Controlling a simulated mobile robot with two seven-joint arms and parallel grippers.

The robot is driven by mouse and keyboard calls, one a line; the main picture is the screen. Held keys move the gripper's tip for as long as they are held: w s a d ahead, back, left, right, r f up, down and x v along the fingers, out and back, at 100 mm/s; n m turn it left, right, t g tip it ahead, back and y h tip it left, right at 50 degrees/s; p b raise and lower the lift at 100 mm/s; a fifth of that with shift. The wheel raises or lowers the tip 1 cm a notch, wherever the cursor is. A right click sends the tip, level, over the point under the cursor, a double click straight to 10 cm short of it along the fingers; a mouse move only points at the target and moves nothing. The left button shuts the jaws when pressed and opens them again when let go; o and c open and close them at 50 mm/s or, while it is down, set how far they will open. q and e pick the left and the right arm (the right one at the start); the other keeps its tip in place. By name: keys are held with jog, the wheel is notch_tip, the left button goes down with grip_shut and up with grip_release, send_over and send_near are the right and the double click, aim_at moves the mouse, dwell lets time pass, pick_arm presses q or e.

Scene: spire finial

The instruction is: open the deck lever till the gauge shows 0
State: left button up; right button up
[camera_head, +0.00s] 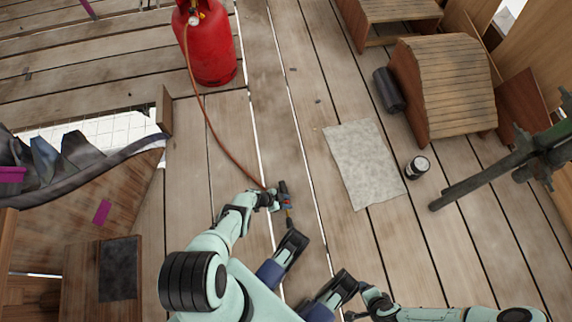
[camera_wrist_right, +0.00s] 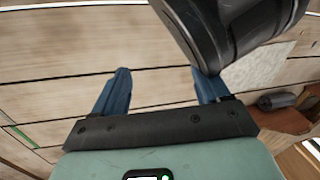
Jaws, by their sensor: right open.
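A small pale round gauge (camera_head: 194,20) sits at the top of the red gas cylinder (camera_head: 212,50) in the head view. Its reading is too small to make out. No part is clearly recognisable as the deck lever. An orange-brown hose (camera_head: 208,122) runs from the cylinder to a small torch-like tool (camera_head: 285,194), dark with blue and red parts. My left gripper (camera_head: 277,200) appears shut on this tool, above the deck boards. My right gripper (camera_wrist_right: 162,88) is open, with no object between its blue fingers in the wrist view.
A grey sheet (camera_head: 365,162) lies on the deck, with a dark can (camera_head: 417,167) beside it. A black roll (camera_head: 389,90) lies against a curved wooden piece (camera_head: 447,85). A dark green metal bar (camera_head: 480,182) reaches in from the right. An opening (camera_head: 95,130) is at the left.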

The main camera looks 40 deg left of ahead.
jog(key=w+r+t+p, duration=0.1)
jog(key=w+r+p, duration=0.1)
jog(key=w+r, duration=0.2)
pick_arm(q)
jog(key=p+v, duration=0.7)
jog(key=v, duration=0.6)
jog(key=shift+s+r, duration=0.15)
jog(key=shift+r, duration=0.05)
pick_arm(e)
jog(key=s+a+r+g+y, duration=0.1)
jog(key=s+a+r, duration=0.2)
jog(key=s+r, duration=0.1)
jog(key=s+a+r+n+g, duration=0.1)
jog(key=s+a+r+g, duration=0.1)
jog(key=s, duration=0.5)
jog(key=shift+a+r+y, duration=0.4)
jog(key=shift+a+r, duration=0.05)
jog(key=shift+r, duration=0.55)
